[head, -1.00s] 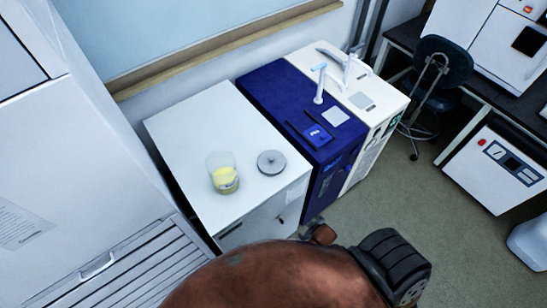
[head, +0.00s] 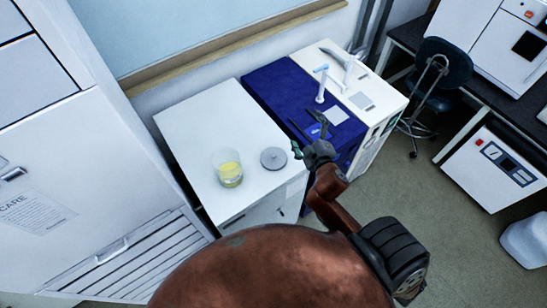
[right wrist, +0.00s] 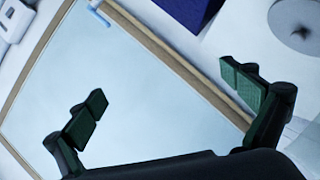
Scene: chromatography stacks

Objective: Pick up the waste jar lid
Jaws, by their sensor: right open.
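The waste jar lid (head: 273,158), a flat grey disc with a small knob, lies on the white cabinet top, right of a glass jar (head: 229,173) holding yellow contents. The lid also shows in the right wrist view, at the top right corner (right wrist: 299,24), partly cut off. My right gripper (head: 309,136) is open and empty, raised near the right edge of the cabinet, to the right of the lid and apart from it. Its two green-padded fingers are spread wide in the right wrist view (right wrist: 168,103). My left gripper is not in view.
The white cabinet top (head: 200,125) is clear behind the jar and lid. A blue unit (head: 275,80) and a white unit (head: 385,97) with upright fittings stand to its right. A wall with a wooden-edged panel (head: 235,45) rises behind. A chair (head: 440,62) is farther right.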

